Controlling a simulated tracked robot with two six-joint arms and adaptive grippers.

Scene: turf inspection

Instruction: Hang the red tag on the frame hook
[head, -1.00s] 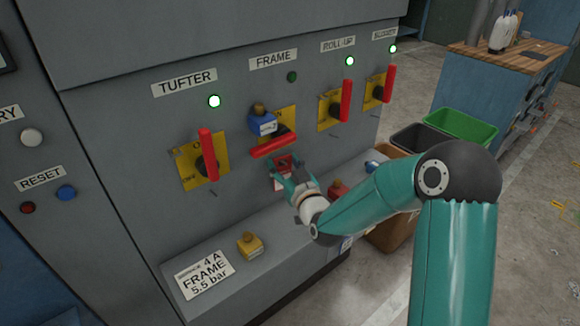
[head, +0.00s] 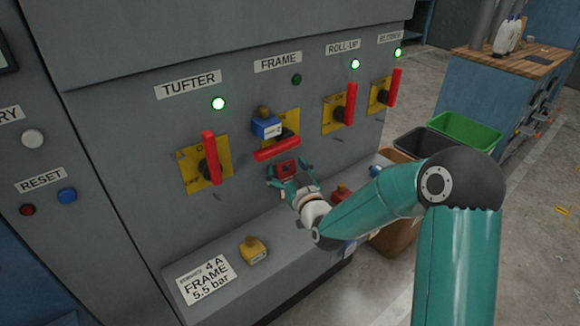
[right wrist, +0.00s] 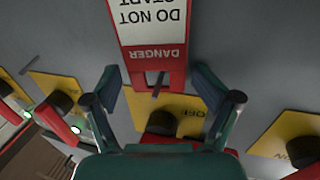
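The red tag (head: 287,168) is against the grey panel below the FRAME switch (head: 277,149), whose red handle lies about level. In the right wrist view the tag (right wrist: 155,30) reads DANGER, DO NOT START. A dark thin hook (right wrist: 158,84) shows in the slot at its end, so it appears to hang there. My right gripper (head: 289,175) is at the tag, its fingers spread to either side of the slotted end with visible gaps. It is open and holds nothing. In the head view the frame hook is hidden by the tag and gripper. My left gripper is out of view.
A blue padlock (head: 266,126) sits at the FRAME switch. Similar switches with upright red handles stand either side. A yellow padlock (head: 253,251) and a red one (head: 343,195) stand on the ledge (head: 225,262) below. Bins (head: 466,130) stand to the right.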

